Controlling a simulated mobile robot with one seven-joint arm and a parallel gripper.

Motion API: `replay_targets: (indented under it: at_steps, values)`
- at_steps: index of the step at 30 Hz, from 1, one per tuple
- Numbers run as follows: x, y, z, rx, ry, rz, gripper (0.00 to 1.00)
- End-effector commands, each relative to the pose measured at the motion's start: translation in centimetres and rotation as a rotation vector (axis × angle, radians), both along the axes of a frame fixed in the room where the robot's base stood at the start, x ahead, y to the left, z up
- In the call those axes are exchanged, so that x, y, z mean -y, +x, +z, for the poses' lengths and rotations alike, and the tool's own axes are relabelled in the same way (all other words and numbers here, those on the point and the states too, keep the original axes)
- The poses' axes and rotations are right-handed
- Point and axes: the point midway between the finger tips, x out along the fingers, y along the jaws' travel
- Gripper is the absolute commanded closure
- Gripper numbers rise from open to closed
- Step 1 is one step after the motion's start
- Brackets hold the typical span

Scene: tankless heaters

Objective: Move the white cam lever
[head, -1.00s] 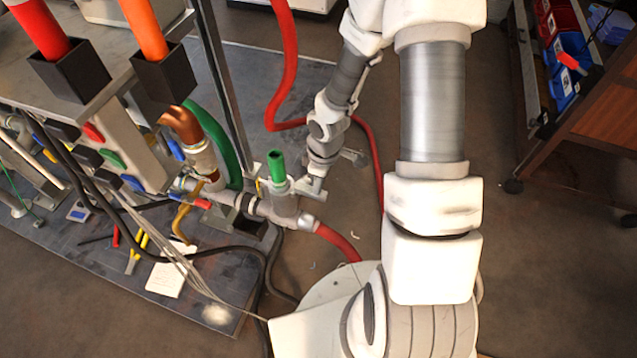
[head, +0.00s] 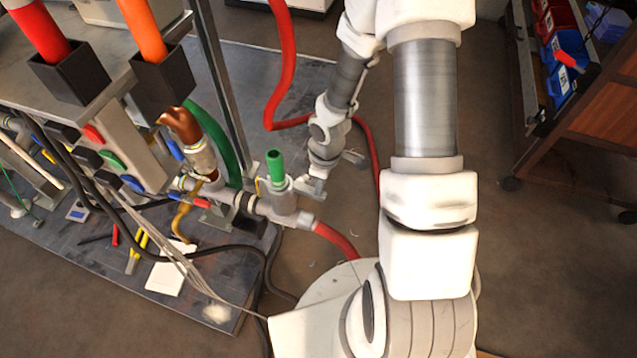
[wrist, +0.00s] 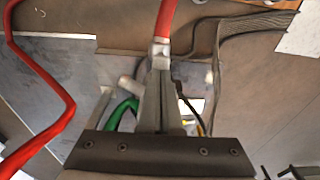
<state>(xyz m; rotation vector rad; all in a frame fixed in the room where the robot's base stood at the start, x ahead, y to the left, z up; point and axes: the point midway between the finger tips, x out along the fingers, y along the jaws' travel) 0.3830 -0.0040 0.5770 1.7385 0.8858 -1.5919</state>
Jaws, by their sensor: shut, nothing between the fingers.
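A short pale stub (wrist: 128,88) lies just left of the fingers. I cannot tell whether it is the white cam lever. The lever is not clearly visible in the head view.
A red hose (head: 285,70) loops behind and beside my arm. Black cables (head: 225,250) and a white card (head: 168,275) lie on the grey base plate (head: 110,265). A rack with blue bins (head: 562,72) stands at the right.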

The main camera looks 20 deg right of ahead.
Motion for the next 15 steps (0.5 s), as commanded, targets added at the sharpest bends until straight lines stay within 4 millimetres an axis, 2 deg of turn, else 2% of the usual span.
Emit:
replay_targets:
  at_steps: [3, 15]
  values:
    - [0.2, -0.2, -0.2, 0.000, 0.004, -0.001, 1.00]
    - [0.7, -0.6, -1.3, 0.171, 0.241, -0.006, 1.00]
